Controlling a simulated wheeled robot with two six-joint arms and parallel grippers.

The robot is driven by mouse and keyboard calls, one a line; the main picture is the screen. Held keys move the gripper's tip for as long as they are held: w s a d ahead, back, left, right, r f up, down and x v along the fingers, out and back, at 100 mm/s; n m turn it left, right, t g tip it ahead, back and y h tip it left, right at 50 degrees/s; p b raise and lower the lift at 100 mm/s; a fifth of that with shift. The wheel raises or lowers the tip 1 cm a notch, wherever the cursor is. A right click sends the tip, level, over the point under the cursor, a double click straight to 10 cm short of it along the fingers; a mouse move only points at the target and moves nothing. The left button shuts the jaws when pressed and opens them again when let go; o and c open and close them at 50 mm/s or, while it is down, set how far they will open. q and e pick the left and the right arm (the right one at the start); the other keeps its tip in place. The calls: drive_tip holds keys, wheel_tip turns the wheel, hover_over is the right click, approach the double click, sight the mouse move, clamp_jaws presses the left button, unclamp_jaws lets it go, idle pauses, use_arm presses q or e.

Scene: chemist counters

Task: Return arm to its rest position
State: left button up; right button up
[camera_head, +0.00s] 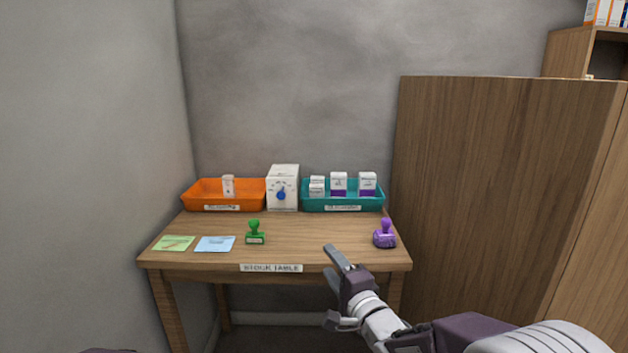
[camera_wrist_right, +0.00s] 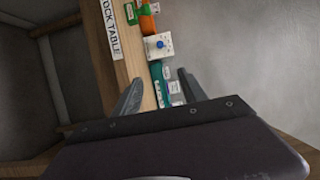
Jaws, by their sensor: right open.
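My right arm comes in from the lower right of the head view. Its gripper (camera_head: 335,287) is open and empty, in front of the front edge of the wooden stock table (camera_head: 310,258). In the right wrist view the two fingers of the right gripper (camera_wrist_right: 162,92) are spread apart with nothing held between them. The table top shows beyond them, turned on its side. My left gripper is not in the head view; only a small dark shape shows at the bottom left edge.
On the table stand an orange tray (camera_head: 190,198), a white box with a blue dial (camera_head: 284,173), a teal tray (camera_head: 343,203), a green stamp (camera_head: 255,236), a purple stamp (camera_head: 384,238), a green card (camera_head: 174,243) and a blue card (camera_head: 215,244). A tall wooden cabinet (camera_head: 490,180) stands at the right.

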drive_tip(key=s+d+f+n+g+h, duration=0.1)
drive_tip(key=s+d+f+g+h, duration=0.2)
drive_tip(key=d+f, duration=0.35)
drive_tip(key=s+d+f+n+g+h, duration=0.2)
drive_tip(key=s+d+f+g+h, duration=0.15)
drive_tip(key=d+f, duration=0.3)
drive_tip(key=s+f+n+g, duration=0.4)
drive_tip(key=s+f+n, duration=0.15)
drive_tip(key=s, duration=0.35)
drive_tip(key=s+f+n+g, duration=0.4)
drive_tip(key=s+f+g, duration=0.15)
drive_tip(key=s, duration=0.45)
use_arm(q)
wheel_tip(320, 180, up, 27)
drive_tip(key=p, duration=2.7)
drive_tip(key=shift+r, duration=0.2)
use_arm(e)
wheel_tip(320, 180, up, 27)
drive_tip(key=shift+d+r+n+t, duration=0.2)
drive_tip(key=shift+d+n+t, duration=0.1)
drive_tip(key=shift+n, duration=0.15)
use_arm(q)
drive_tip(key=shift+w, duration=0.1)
